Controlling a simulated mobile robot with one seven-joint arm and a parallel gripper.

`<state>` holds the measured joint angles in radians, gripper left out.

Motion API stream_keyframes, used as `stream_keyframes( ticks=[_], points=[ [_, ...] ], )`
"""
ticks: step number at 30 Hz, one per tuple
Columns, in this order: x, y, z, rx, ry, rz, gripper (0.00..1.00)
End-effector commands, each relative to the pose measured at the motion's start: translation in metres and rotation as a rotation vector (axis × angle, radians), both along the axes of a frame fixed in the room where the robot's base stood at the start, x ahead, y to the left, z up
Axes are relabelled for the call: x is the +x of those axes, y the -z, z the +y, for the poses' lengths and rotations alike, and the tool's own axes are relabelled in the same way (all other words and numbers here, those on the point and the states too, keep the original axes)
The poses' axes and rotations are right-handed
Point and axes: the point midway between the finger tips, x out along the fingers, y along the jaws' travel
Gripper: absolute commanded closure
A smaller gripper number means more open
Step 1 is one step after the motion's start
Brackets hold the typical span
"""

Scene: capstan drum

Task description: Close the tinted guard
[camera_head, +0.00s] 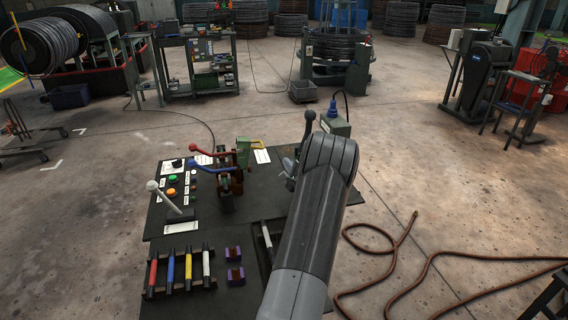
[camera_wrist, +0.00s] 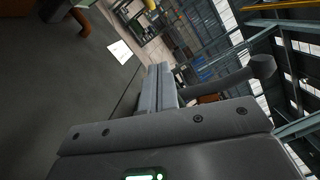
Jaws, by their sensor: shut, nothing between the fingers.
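I cannot make out the tinted guard for certain. In the head view a small greyish part (camera_head: 288,165) shows just left of my arm, and my arm hides what lies behind it. A dark lever with a round knob (camera_head: 309,116) rises beside that part. In the wrist view my gripper (camera_wrist: 160,88) is shut and empty, its two fingers together. A grey rod with a round knob (camera_wrist: 262,66) stands to the right of the fingers; I cannot tell whether they touch. My gripper is hidden behind my arm in the head view.
The dark bench (camera_head: 255,200) carries red-handled and blue-handled levers (camera_head: 212,165), a white-knobbed lever (camera_head: 170,198), push buttons (camera_head: 172,192), several coloured rods (camera_head: 170,270) and purple blocks (camera_head: 235,276). A brown hose (camera_head: 395,250) lies on the floor to the right.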

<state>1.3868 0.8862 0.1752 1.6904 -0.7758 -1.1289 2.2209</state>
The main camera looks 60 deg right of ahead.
Motion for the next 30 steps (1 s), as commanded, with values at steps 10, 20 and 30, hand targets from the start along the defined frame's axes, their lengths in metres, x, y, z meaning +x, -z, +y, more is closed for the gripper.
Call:
stream_keyframes(
  ticks=[10, 20, 30],
  points=[
    [0.059, -0.005, -0.039, -0.002, -0.002, 0.001, 1.0],
    [0.087, -0.02, -0.019, -0.001, 0.0, 0.002, 1.0],
    [0.089, -0.021, -0.016, -0.001, 0.001, 0.002, 1.0]
  ],
)
